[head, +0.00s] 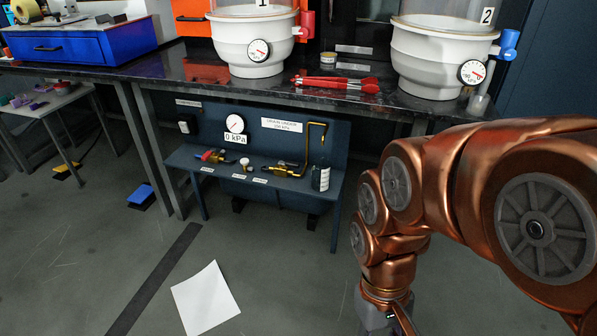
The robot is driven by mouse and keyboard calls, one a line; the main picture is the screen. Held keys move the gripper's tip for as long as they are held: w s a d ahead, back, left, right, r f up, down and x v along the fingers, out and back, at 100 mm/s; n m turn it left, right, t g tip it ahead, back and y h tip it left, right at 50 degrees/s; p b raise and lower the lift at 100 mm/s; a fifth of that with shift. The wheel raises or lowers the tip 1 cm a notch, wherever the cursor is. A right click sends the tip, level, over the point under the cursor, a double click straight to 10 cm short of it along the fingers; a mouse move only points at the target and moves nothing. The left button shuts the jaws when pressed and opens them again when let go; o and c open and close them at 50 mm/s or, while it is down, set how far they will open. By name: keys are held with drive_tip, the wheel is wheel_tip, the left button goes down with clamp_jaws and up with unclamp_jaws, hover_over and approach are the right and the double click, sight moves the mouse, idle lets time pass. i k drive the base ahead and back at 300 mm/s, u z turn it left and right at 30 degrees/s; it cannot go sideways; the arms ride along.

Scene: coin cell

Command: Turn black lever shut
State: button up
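A low dark blue stand (262,190) stands under the bench and carries brass valves and a gauge (235,124) that reads 0 kPa. The brass valve (292,167) at the right of its shelf has a small dark handle that appears to be the black lever; its exact angle is too small to tell. Another valve (212,156) with a red and blue handle sits at the left of the shelf. My gripper (388,327) hangs low at the bottom edge, to the right of and nearer than the stand, apart from it. Its fingers are cut off by the frame.
The dark bench top (190,65) overhangs the stand. Two white vessels, marked 1 (252,45) and 2 (430,60), stand on it. A small bottle (320,178) is at the stand's right end.

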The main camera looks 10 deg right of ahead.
sight(289, 163)
drive_tip(key=k, duration=0.4)
drive_tip(key=z, duration=0.65)
drive_tip(key=i, duration=0.75)
drive_tip(key=u, duration=2.1)
